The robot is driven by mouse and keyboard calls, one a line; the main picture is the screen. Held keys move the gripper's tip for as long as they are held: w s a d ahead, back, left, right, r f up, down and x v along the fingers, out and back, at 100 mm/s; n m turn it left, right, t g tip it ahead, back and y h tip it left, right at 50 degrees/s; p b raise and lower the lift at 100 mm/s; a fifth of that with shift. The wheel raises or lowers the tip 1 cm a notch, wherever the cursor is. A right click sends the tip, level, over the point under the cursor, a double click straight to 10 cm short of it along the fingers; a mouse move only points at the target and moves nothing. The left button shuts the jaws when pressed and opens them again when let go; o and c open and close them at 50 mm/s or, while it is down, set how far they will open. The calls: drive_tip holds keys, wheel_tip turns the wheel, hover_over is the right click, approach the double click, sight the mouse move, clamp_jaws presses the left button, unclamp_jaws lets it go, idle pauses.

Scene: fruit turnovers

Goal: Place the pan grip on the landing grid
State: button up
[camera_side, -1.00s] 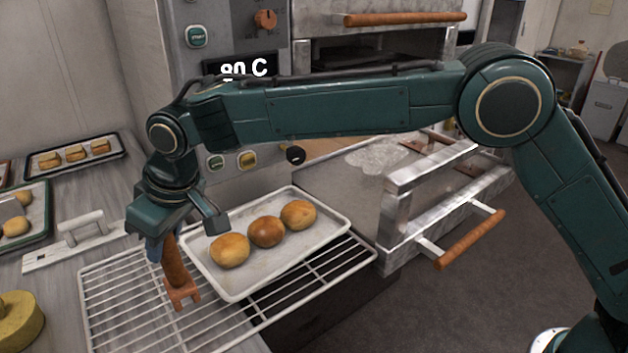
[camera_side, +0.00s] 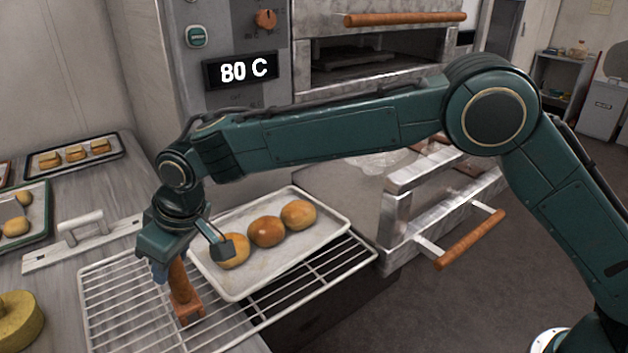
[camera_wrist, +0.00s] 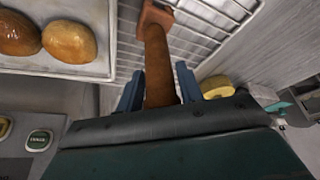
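My gripper (camera_side: 168,272) is shut on the pan grip (camera_side: 186,301), an orange-brown handle with a forked block at its lower end. The pan grip points down, slightly tilted, over the front-left part of the landing grid (camera_side: 118,300), a pale wire rack. I cannot tell if its lower end touches the wires. In the wrist view the blue fingers of my gripper (camera_wrist: 160,78) stand on both sides of the pan grip (camera_wrist: 157,60), and the grid (camera_wrist: 205,20) lies beyond it.
A pale baking tray (camera_side: 238,285) with three buns rests on the grid's back part, close beside my gripper. A yellow round object (camera_side: 18,322) sits front left. A white-handled plate (camera_side: 60,250) and pastry trays (camera_side: 50,205) are on the left. The oven's open drawer (camera_side: 410,225) is right.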

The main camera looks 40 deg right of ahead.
drive_tip(key=shift+o, duration=0.9)
drive_tip(key=shift+r, duration=0.1)
drive_tip(key=v, duration=1.2)
drive_tip(key=shift+r, duration=0.15)
drive_tip(key=shift+d, duration=0.1)
